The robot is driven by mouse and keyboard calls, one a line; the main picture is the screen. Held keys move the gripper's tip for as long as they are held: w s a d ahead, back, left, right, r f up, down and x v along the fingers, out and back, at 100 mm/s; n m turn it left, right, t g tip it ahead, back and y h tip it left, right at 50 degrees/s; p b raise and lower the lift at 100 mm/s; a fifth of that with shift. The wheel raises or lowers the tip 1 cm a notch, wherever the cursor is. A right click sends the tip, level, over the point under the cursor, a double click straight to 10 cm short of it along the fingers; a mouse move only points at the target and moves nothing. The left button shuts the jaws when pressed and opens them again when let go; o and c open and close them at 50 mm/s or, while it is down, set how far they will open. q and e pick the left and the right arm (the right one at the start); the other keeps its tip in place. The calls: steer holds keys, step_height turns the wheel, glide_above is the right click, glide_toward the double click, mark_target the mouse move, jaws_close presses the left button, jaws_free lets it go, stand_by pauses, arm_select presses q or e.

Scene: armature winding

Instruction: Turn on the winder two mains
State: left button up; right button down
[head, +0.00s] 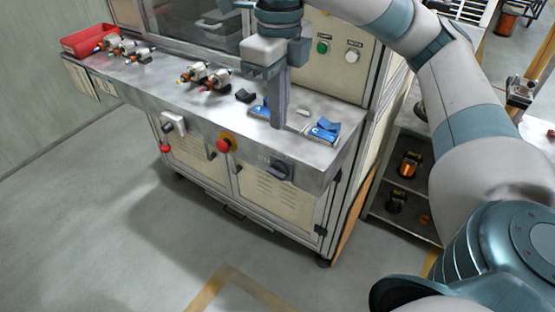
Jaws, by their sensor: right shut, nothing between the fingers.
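The winder (240,195) is a cream cabinet with a grey steel worktop. On its front edge, at the right, sits a black rotary switch (281,171) with small lettering beside it, too small to read. My right gripper (278,124) points down, shut and empty, and appears in front of or over the worktop, above the switch in the picture. I cannot tell how far it is from the worktop; it looks apart from the switch. My left gripper is out of view.
Armatures (212,80), a red bin (84,42) and blue parts (325,129) lie on the worktop. A shelf rack (390,212) stands right. Floor in front is clear.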

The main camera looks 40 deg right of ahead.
mark_target(278, 176)
stand_by(0.4)
